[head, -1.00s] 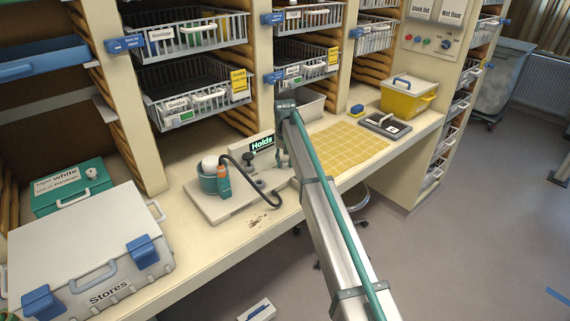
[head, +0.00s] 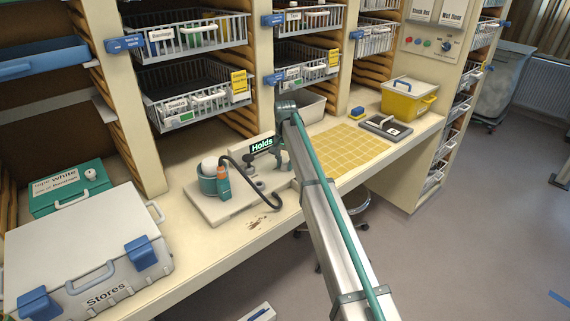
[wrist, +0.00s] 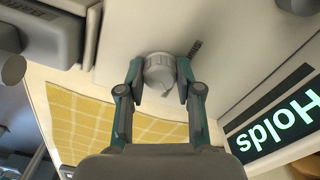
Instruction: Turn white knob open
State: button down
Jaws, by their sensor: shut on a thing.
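A whitish round knob (wrist: 160,72) sits on a pale panel in the wrist view. My gripper (wrist: 160,80) has one finger on each side of it and is shut on it. A dark display reading "Holds" (wrist: 278,118) shows upside down at the right. In the head view my gripper (head: 252,157) is at the bench device (head: 232,207), just below its "Holds" sign (head: 262,143). The knob cannot be made out clearly there.
A yellow gridded mat (head: 348,150) lies to the right. A grey Stores case (head: 85,240) fills the bench's left end.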

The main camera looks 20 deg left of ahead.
aim_at(285, 163)
jog(key=c, duration=0.8)
grip_release()
jog(key=shift+o, duration=0.2)
notch_tip(285, 163, up, 12)
jog(key=shift+r, duration=0.1)
